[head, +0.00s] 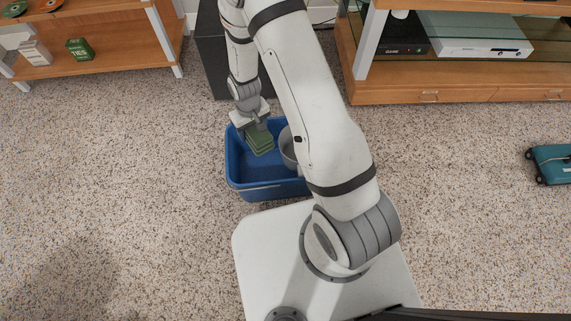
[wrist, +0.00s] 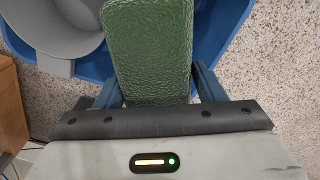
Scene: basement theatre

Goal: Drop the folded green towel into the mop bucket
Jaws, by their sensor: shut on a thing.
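The folded green towel (head: 260,143) is held in my gripper (head: 255,127), over the blue mop bucket (head: 257,190). In the wrist view the towel (wrist: 149,50) sits between the two fingers of my gripper (wrist: 152,88), with the bucket's blue wall (wrist: 222,30) behind it. The bucket stands on the carpet and has a grey wringer basket (head: 287,148) at its right, partly hidden by my arm. The towel is over the bucket's open part, left of the wringer. I cannot tell its exact height above the bucket floor.
A dark box-shaped cabinet (head: 213,60) stands behind the bucket. A wooden shelf (head: 110,58) with small boxes is at the left, and a wooden media stand (head: 455,82) is at the back right. A teal case (head: 553,165) lies at the far right. The carpet left of the bucket is clear.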

